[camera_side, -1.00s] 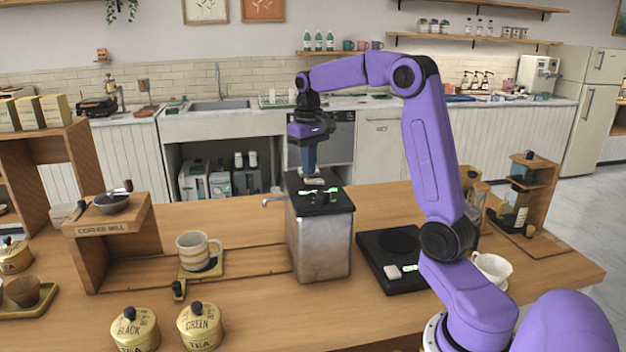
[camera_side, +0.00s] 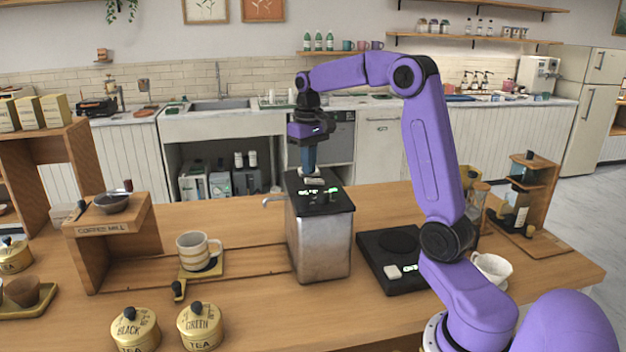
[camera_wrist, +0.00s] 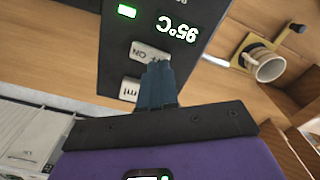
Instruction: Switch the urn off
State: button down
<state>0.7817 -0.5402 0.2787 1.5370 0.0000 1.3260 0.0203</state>
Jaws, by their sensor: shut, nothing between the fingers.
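The urn (camera_side: 322,245) is a steel box with a black top and a side spout, standing on the wooden counter. In the wrist view its black top panel (camera_wrist: 115,58) shows a lit green 95°C display (camera_wrist: 178,28) and a lit green lamp (camera_wrist: 127,11). A pale rocker switch (camera_wrist: 148,52), marked OFF and ON, lies just beyond my fingertips. A second pale button (camera_wrist: 129,88) is beside the fingers. My gripper (camera_side: 310,176) is shut and empty, pointing down over the back of the top. Its fingertips (camera_wrist: 157,66) partly cover the switch's edge; I cannot tell whether they touch it.
A striped mug (camera_side: 196,250) stands left of the urn, near the coffee mill stand (camera_side: 105,229). A black scale (camera_side: 385,275) is close on the right. Two tea tins, black (camera_side: 135,330) and green (camera_side: 200,327), stand in front.

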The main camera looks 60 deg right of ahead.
aim_at(309, 179)
jog(key=shift+f, duration=1)
dwell(0.8)
jog(key=shift+r, duration=3.55)
jog(key=s+a+f+n, duration=0.3)
jog(key=s+a+n, duration=0.15)
jog(key=a, duration=0.55)
jog(key=s+a+f+n, duration=0.3)
jog(key=s+a, duration=0.3)
jog(key=a, duration=0.4)
jog(key=s+a+f+n, duration=0.2)
jog(key=s+f+n, duration=0.1)
jog(key=s, duration=0.6)
jog(key=s+a+f+n, duration=0.1)
jog(key=s+f+n, duration=0.3)
jog(key=s, duration=0.5)
jog(key=shift+s+a+f+n, duration=0.2)
jog(key=shift+s+a+n, duration=0.2)
jog(key=shift+n, duration=0.15)
